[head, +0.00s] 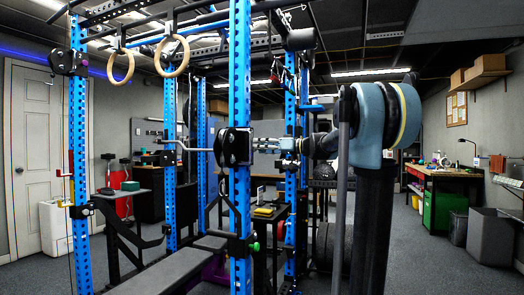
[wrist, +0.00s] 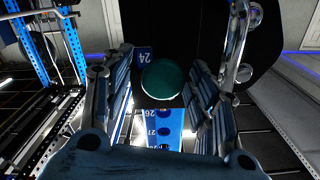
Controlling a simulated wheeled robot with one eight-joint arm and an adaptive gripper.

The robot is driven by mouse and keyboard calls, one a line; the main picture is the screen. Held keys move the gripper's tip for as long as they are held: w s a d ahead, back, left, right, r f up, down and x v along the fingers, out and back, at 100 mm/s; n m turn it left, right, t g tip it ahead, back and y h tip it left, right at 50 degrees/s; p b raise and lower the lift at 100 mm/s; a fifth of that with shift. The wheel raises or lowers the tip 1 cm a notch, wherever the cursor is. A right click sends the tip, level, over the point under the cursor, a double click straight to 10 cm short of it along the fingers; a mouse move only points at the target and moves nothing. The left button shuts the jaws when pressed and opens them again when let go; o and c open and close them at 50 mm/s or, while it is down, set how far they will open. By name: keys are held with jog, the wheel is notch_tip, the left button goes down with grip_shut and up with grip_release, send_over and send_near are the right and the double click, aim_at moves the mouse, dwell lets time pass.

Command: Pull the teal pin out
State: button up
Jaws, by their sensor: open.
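The round teal head of the pin (wrist: 162,78) shows in the wrist view, in front of a blue upright (wrist: 165,128) with white numbers. The head stands between the two fingers of my gripper (wrist: 163,88), with a visible gap on each side. My gripper is open. In the head view my gripper (head: 264,144) reaches in from the right, close to the front blue upright (head: 240,80) at a black fitting (head: 234,147). The pin cannot be made out in the head view, and its shaft is hidden behind the head in the wrist view.
A bright green knob (head: 255,246) sits lower on the front upright, beside a black arm. A padded bench (head: 170,270) lies below at the left. Gym rings (head: 172,57) hang at the upper left. Open floor lies at the right before a workbench (head: 455,172).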

jog(key=v, duration=1.2)
dwell(0.3)
jog(key=s+a+f+m+g+h, duration=0.1)
jog(key=s+f+m+g+h, duration=0.2)
jog(key=s+f, duration=0.85)
jog(key=s+a+f+m+h, duration=0.15)
jog(key=s+f+h, duration=0.5)
jog(key=f, duration=0.75)
jog(key=s+d+f+m+h, duration=0.2)
jog(key=s+d+f, duration=0.2)
jog(key=s+f, duration=0.2)
jog(key=s+d+f+m+h, duration=0.2)
jog(key=s+d+f, duration=0.3)
jog(key=f, duration=0.4)
jog(key=s+d+f+m+g+h, duration=0.1)
jog(key=s+d+f+m+h, duration=0.1)
jog(key=s+f, duration=0.5)
jog(key=shift+d+f+h, duration=0.6)
jog(key=shift+d+h, duration=0.15)
jog(key=shift+d, duration=0.45)
jog(key=shift+s, duration=0.1)
